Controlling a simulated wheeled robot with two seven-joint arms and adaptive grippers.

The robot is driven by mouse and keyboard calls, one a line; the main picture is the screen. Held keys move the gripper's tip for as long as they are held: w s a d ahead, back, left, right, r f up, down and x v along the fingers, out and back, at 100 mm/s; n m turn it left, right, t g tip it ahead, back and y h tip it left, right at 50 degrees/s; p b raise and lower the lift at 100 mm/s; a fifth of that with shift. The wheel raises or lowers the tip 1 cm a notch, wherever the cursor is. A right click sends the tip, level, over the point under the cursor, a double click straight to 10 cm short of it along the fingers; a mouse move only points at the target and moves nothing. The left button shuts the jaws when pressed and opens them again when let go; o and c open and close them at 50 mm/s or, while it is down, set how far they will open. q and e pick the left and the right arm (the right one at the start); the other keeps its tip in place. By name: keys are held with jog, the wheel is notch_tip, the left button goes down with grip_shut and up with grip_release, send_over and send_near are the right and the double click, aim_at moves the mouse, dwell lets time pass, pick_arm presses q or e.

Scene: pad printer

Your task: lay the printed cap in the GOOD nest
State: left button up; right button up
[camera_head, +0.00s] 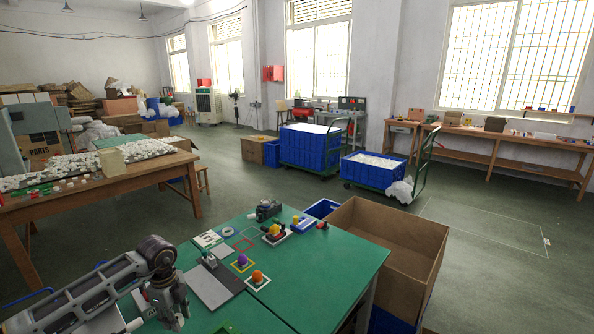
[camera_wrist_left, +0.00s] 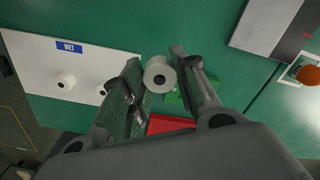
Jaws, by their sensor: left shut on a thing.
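My left gripper (camera_wrist_left: 157,68) is shut on a white round cap (camera_wrist_left: 159,73) with a dark centre, held between its fingertips. No GOOD label is readable. I cannot tell how high the cap is above the table. In the head view my left gripper (camera_head: 172,316) points down at the table's near left, its tips and the cap unclear. My right gripper is not in view.
A grey plate (camera_head: 214,284) and an orange knob (camera_head: 257,276) stand on the green table (camera_head: 330,262). An open cardboard box (camera_head: 400,232) is right of the table.

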pick_arm(q)
jog(key=m, duration=1.1)
jog(key=shift+m, duration=0.4)
jog(key=m, duration=0.8)
jog(key=shift+w, duration=0.1)
jog(key=m, duration=0.3)
jog(key=shift+r+m, duration=0.1)
jog(key=shift+m, duration=0.3)
jog(key=m, duration=0.4)
jog(key=shift+d, duration=0.15)
jog(key=m, duration=0.4)
jog(key=shift+d, duration=0.1)
jog(key=m, duration=0.4)
jog(key=shift+s+d+m, duration=0.2)
jog(key=shift+d+m, duration=0.1)
jog(key=shift+m, duration=0.1)
jog(key=m, duration=0.4)
jog(key=shift+s+d, duration=0.15)
jog(key=shift+d, duration=0.2)
jog(key=s+d+f+m, duration=0.1)
jog(key=d+m, duration=0.2)
jog(key=s+d+f+m, duration=0.1)
jog(key=s+d+m, duration=0.1)
jog(key=d+m, duration=0.2)
jog(key=s+d+f+m, duration=0.1)
jog(key=d+f+m, duration=0.1)
jog(key=d+m, duration=0.1)
jog(key=shift+s+d+m, duration=0.25)
jog(key=shift+s+m, duration=0.15)
jog(key=shift+m, duration=0.3)
